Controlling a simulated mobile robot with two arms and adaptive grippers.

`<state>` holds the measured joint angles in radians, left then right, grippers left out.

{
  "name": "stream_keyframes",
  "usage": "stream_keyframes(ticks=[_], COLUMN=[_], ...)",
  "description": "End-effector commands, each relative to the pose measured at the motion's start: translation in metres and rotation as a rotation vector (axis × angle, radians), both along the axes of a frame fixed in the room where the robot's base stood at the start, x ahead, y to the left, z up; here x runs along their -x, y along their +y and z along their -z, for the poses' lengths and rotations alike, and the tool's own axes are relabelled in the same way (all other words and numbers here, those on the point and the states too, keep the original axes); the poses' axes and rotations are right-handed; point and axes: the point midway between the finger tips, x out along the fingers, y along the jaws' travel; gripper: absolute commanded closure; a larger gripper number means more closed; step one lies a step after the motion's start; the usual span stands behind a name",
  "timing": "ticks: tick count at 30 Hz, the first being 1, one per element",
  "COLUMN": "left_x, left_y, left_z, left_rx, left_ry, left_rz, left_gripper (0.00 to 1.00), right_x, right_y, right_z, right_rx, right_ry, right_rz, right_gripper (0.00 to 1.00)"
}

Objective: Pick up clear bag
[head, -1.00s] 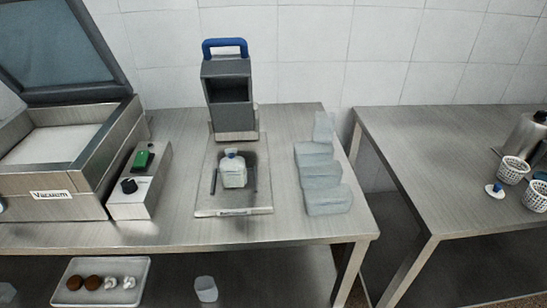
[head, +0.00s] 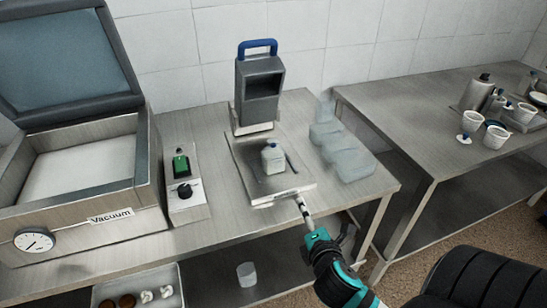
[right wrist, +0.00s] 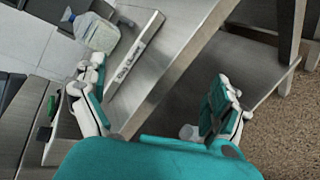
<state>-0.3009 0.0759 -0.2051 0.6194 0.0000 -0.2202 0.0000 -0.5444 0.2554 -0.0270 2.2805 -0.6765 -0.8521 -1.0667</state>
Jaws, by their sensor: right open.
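The clear bags (head: 347,157) lie as a pale, see-through stack on the right part of the middle table in the head view, and their edges are hard to make out. They do not show clearly in the right wrist view. My right gripper (head: 307,214) is at the table's front edge, in front of the plate and left of and nearer than the bags. In the right wrist view its two fingers (right wrist: 155,100) are wide apart with nothing between them. My left gripper is not in view.
A small bottle (head: 273,158) stands on a metal plate (head: 240,160) beside the bags; it also shows in the right wrist view (right wrist: 97,32). Behind is a grey device with a blue handle (head: 258,88). A vacuum machine (head: 85,190) stands left.

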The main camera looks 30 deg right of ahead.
Motion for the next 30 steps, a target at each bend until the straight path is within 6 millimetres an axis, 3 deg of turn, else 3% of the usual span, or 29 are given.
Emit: stream_keyframes(ticks=[2,6,13,17,30], left_x=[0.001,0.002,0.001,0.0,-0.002], left_y=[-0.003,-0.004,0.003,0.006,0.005], left_z=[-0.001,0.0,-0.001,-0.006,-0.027], left_rx=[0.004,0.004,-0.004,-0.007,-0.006], left_ry=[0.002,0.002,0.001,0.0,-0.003], left_rz=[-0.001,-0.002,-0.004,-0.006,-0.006], left_gripper=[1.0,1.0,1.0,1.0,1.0], right_x=[-0.01,-0.028,-0.045,-0.059,-0.147], right_y=[-0.005,-0.006,0.005,0.004,-0.017], right_z=[-0.023,-0.044,-0.062,-0.066,-0.066], right_rx=[0.209,0.598,1.086,1.158,1.152], right_ry=[-0.008,0.012,0.053,0.06,0.061], right_rz=[-0.088,-0.245,-0.418,-0.44,-0.438], right_gripper=[0.02,0.02,0.02,0.02,0.02])
